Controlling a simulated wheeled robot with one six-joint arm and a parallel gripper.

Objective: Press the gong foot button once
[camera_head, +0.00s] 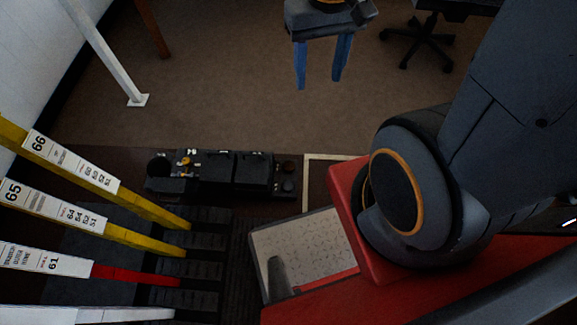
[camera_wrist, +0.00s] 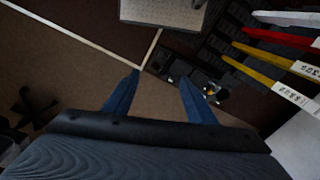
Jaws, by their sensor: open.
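A low black unit (camera_head: 235,172) with boxes, small knobs and round parts sits on the floor behind the levers in the head view. It is partly visible in the wrist view (camera_wrist: 178,72), just beyond my fingertips. I cannot tell which of its parts is the gong foot button. My gripper (camera_head: 318,84) has two blue fingers, spread apart with nothing between them. In the head view it is above and to the right of the black unit, apart from it. Its fingers also show in the wrist view (camera_wrist: 160,78), with brown floor between them.
Yellow, red and white labelled levers (camera_head: 140,203) rise from a black slotted frame (camera_head: 205,243) at left. A light tray-like panel (camera_head: 300,250) lies right of them. A white post (camera_head: 110,55) and an office chair (camera_head: 420,40) stand behind. Brown floor (camera_head: 220,80) is open between.

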